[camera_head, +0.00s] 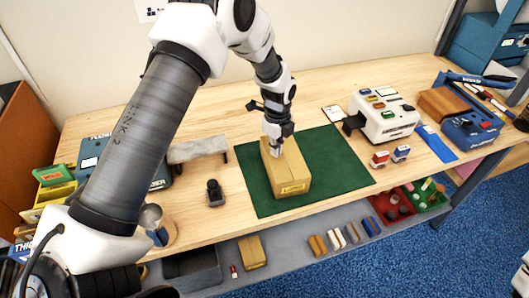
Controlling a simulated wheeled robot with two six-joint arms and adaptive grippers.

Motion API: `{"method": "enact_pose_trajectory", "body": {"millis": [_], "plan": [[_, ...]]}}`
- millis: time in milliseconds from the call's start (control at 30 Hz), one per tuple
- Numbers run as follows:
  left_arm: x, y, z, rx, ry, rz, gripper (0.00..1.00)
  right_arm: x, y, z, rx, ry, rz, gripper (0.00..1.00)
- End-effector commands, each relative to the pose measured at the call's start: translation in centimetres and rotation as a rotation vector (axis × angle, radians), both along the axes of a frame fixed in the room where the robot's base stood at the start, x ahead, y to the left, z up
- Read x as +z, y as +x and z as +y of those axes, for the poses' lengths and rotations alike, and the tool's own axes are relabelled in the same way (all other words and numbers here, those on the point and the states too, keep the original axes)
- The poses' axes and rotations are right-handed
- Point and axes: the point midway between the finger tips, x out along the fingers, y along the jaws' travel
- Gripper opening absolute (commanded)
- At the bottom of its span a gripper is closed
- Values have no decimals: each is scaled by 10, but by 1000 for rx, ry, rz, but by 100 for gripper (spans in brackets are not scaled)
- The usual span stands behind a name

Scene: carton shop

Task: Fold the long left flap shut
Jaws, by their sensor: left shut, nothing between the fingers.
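A small brown carton (291,181) stands upright on the green mat (338,171). Its top looks mostly covered by flaps, with a seam running along it. The long left flap lies under and beside my gripper; it looks flat or nearly so, and I cannot tell if it is fully down. My left gripper (275,151) is shut and empty. It points down at the far left part of the carton's top, with its fingertips at or very near the cardboard. The far end of the top is partly hidden by the gripper. My right gripper is out of view.
A white label machine (382,117) stands right of the mat, with small red and blue stamps (380,159) nearby. A grey stand (198,149) and a dark hand tool (214,193) are left of it. The mat is bare right of the carton.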

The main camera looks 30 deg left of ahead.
Motion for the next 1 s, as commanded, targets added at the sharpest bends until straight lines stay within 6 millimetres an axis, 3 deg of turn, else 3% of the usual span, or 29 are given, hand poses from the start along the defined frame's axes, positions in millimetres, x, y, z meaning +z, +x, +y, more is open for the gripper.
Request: {"method": "enact_pose_trajectory", "body": {"millis": [100,500,1000], "plan": [[20,0,0,0,0,-1,0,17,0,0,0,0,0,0],[65,0,0,0,0,0,0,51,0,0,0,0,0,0],[64,0,0,0,0,0,0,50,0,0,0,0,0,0]]}}
